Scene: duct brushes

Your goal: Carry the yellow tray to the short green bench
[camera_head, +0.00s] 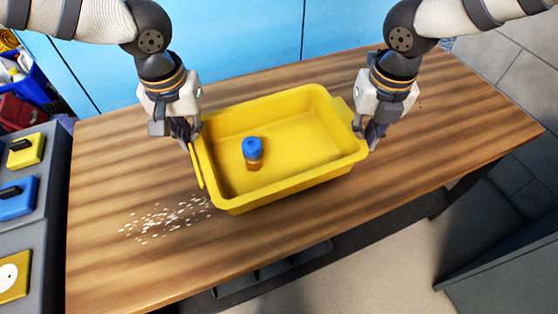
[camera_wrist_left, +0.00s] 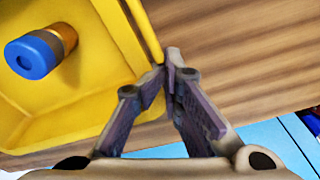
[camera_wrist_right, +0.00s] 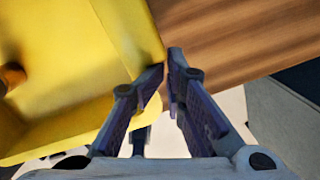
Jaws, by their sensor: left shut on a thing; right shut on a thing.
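The yellow tray (camera_head: 290,190) is over the wooden table in the head view, tilted a little in the picture. A small jar with a blue lid (camera_head: 252,150) stands inside it, left of the middle; it also shows in the left wrist view (camera_wrist_left: 38,52). My left gripper (camera_head: 194,140) is shut on the tray's left rim or handle. My right gripper (camera_head: 362,138) is shut on the tray's right rim. I cannot tell whether the tray's bottom touches the table. I cannot make out a short green bench in any view.
White specks (camera_head: 165,217) lie scattered on the wooden table (camera_head: 110,180), left of the tray. A grey unit with coloured blocks (camera_head: 18,200) stands at the left edge. A blue crate (camera_head: 35,85) is at the far left. A grey cabinet (camera_head: 510,250) is at the right.

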